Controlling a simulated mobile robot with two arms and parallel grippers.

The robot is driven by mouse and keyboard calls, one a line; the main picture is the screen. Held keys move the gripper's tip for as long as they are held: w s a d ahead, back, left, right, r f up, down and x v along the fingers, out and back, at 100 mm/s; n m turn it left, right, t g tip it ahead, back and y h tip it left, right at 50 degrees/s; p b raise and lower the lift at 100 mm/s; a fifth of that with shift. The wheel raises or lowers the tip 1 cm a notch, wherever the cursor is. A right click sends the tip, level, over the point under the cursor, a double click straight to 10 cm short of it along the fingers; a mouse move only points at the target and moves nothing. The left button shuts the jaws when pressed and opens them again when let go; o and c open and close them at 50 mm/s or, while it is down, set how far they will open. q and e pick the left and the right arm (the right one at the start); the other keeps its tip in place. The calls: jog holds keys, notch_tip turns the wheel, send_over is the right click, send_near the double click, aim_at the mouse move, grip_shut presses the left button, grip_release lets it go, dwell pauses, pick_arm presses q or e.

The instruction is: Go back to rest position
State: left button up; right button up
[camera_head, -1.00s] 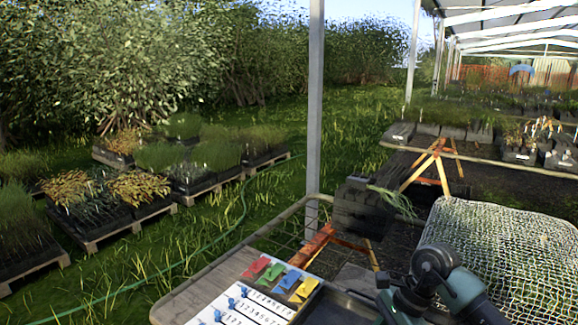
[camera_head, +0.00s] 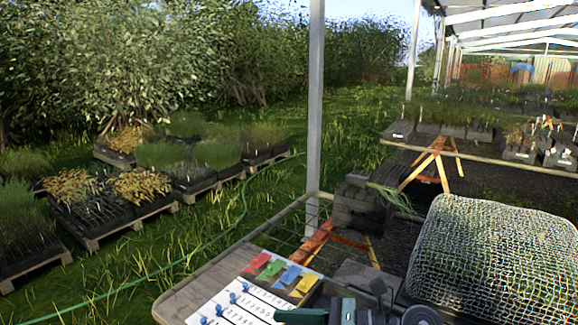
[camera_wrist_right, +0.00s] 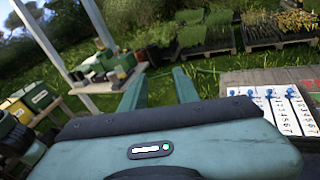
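My right gripper (camera_head: 324,315) is at the bottom edge of the head view, low beside the number board. In the right wrist view its two green fingers (camera_wrist_right: 158,88) stand apart with nothing between them. My left gripper is in neither view. The board also shows at the right of the wrist view (camera_wrist_right: 284,112).
A netted mound (camera_head: 495,255) fills the right side. A black crate stack (camera_head: 357,207) stands behind the wooden bench (camera_head: 190,285). A metal post (camera_head: 315,110) rises beyond. Plant pallets (camera_head: 120,225) sit on the grass at left.

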notch_tip(320, 180, up, 7)
jog(key=w+d+m+t+y, duration=0.2)
jog(key=m+t+y, duration=0.1)
jog(key=m+t, duration=0.6)
jog(key=w+d+m+t+h, duration=0.2)
jog(key=d+m+t+h, duration=0.6)
jog(key=m, duration=0.7)
jog(key=s+d+f+m+g+h, duration=0.35)
jog(key=d+f+m+h, duration=0.85)
jog(key=m, duration=0.4)
jog(key=s+f+m+g+y, duration=0.1)
jog(key=s+f+m+g, duration=0.4)
jog(key=s+f, duration=0.55)
jog(key=s+f+m+g, duration=0.3)
jog(key=s+f+g, duration=0.5)
jog(key=s, duration=0.5)
notch_tip(320, 180, down, 27)
jog(key=s+g, duration=0.2)
jog(key=s, duration=0.1)
jog(key=s+d+f, duration=0.2)
jog(key=s+f, duration=1.3)
jog(key=s, duration=0.1)
jog(key=shift+g, duration=0.35)
